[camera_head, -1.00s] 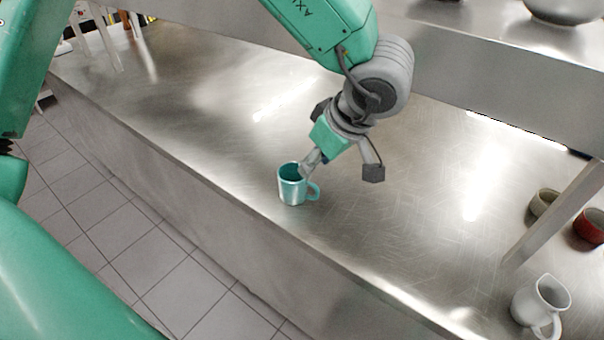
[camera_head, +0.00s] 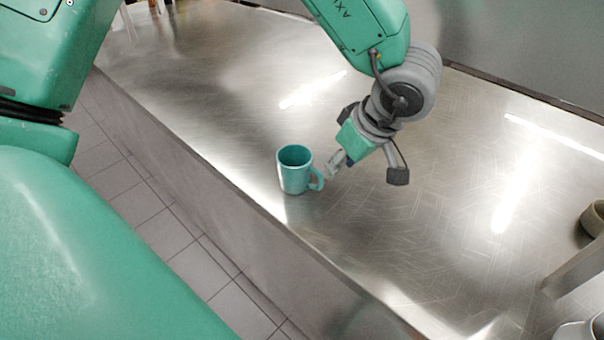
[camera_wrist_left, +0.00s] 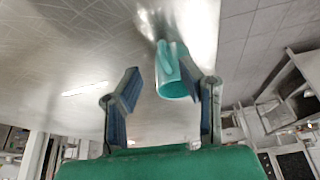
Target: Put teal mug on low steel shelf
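The teal mug (camera_head: 294,174) stands upright on the steel counter near its front edge, its handle toward my left gripper (camera_head: 366,171). That gripper is open and empty. In the head view one finger is close to the handle; whether they touch is unclear. In the left wrist view the mug (camera_wrist_left: 172,72) appears just beyond the gap between the two spread fingers (camera_wrist_left: 160,84), nearer the right one. I cannot make out the low steel shelf's top now; a slanted steel leg (camera_head: 578,272) shows at the lower right. My right gripper is not in view.
A tan bowl or cup (camera_head: 594,218) is cut off at the right edge, and a whitish vessel (camera_head: 582,331) at the lower right corner. The steel counter (camera_head: 450,215) is clear around the mug. Its front edge drops to a tiled floor (camera_head: 165,233).

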